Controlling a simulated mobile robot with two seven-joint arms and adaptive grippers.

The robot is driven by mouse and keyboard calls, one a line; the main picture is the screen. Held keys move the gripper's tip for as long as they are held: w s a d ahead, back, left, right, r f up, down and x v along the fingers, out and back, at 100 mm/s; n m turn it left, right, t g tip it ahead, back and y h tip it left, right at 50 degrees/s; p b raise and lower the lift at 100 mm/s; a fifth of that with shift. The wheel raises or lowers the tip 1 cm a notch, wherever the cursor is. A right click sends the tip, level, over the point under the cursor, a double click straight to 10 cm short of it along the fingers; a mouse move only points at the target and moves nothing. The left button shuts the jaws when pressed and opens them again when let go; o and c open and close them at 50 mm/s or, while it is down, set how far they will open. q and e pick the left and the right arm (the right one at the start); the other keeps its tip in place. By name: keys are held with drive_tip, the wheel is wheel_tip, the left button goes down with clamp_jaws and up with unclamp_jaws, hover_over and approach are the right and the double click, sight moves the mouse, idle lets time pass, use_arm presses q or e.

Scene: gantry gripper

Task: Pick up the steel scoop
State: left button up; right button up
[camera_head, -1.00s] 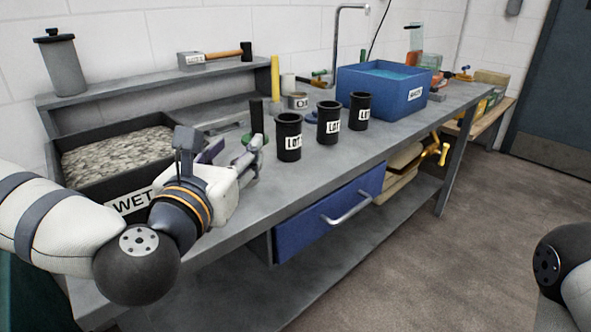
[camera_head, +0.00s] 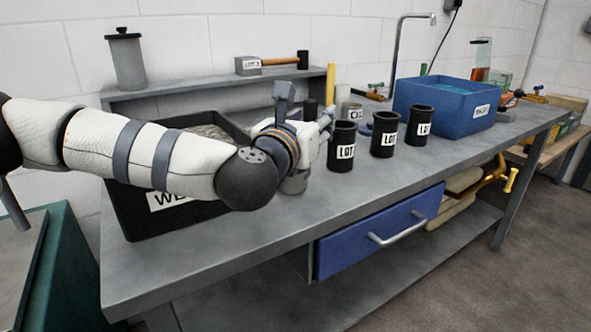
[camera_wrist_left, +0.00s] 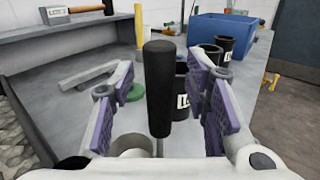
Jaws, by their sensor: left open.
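The steel scoop's upright black handle (camera_wrist_left: 160,88) stands between the fingers of my left gripper (camera_wrist_left: 160,95) in the wrist view, with a gap on each side. A thin rod runs down from it, and a round steel cup (camera_wrist_left: 130,146), apparently its bowl, sits beside the rod. In the head view the handle (camera_head: 310,112) is mostly hidden behind my left gripper (camera_head: 324,122), and the cup (camera_head: 293,184) shows below the wrist. The left gripper is open and holds nothing. My right gripper is out of view.
Black LOT cups (camera_head: 342,146) stand close to the right of the gripper. A black WET bin (camera_head: 130,200) is to the left. A blue tub (camera_head: 440,105) is farther right, and a raised shelf (camera_head: 200,97) with a hammer (camera_head: 275,62) runs behind. The front bench top is clear.

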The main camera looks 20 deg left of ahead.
use_arm(q)
clamp_jaws()
